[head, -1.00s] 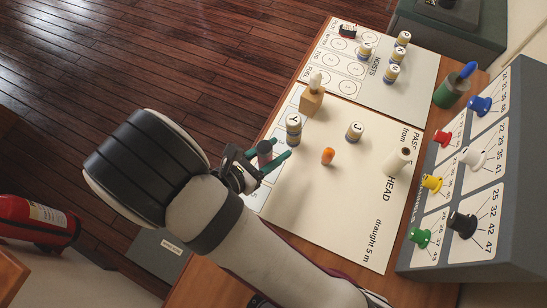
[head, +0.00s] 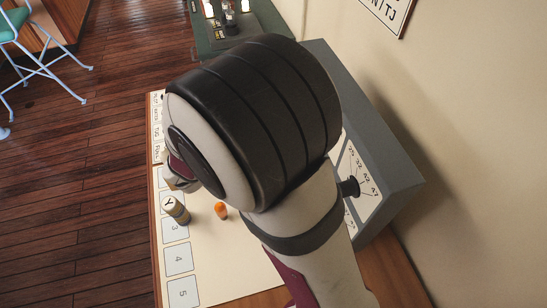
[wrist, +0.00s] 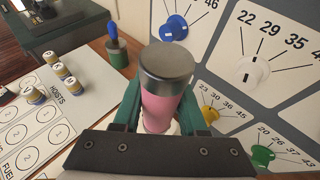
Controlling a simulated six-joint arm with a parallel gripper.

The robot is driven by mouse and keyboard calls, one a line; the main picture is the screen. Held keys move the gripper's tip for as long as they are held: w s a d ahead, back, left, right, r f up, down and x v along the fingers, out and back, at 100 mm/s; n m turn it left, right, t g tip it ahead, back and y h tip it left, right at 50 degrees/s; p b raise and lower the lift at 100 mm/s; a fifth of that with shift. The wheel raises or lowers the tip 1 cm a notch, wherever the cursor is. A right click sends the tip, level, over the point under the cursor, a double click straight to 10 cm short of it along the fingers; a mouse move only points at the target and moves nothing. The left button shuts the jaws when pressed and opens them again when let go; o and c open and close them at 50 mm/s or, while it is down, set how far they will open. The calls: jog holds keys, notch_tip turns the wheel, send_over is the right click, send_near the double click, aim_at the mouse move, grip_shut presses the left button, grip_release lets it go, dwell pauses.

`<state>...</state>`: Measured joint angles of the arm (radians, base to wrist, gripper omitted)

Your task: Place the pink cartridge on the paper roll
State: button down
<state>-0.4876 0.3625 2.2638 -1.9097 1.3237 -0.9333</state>
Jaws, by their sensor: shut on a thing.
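In the wrist view, my gripper (wrist: 160,108) is shut on the pink cartridge (wrist: 160,108), its green fingers on either side. The cartridge has a dark grey metal cap (wrist: 166,63) toward the camera. A pale patch shows just below the cartridge, between the fingers; it may be the paper roll, but I cannot tell whether they touch. In the head view my arm hides the gripper, the cartridge and the paper roll.
The grey panel with coloured knobs (wrist: 252,70) stands close on the right in the wrist view. A green holder with a blue handle (wrist: 117,53) is behind. Several small jars stand at left (wrist: 61,70). An orange piece (head: 221,211) and a Y jar (head: 176,209) stand on the board.

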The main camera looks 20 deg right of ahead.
jog(key=d+f, duration=0.4)
jog(key=f, duration=0.5)
jog(key=shift+m+g+h, duration=0.3)
jog(key=shift+m+g, duration=0.1)
jog(key=shift+c, duration=2.3)
grip_release()
jog(key=v, duration=1.2)
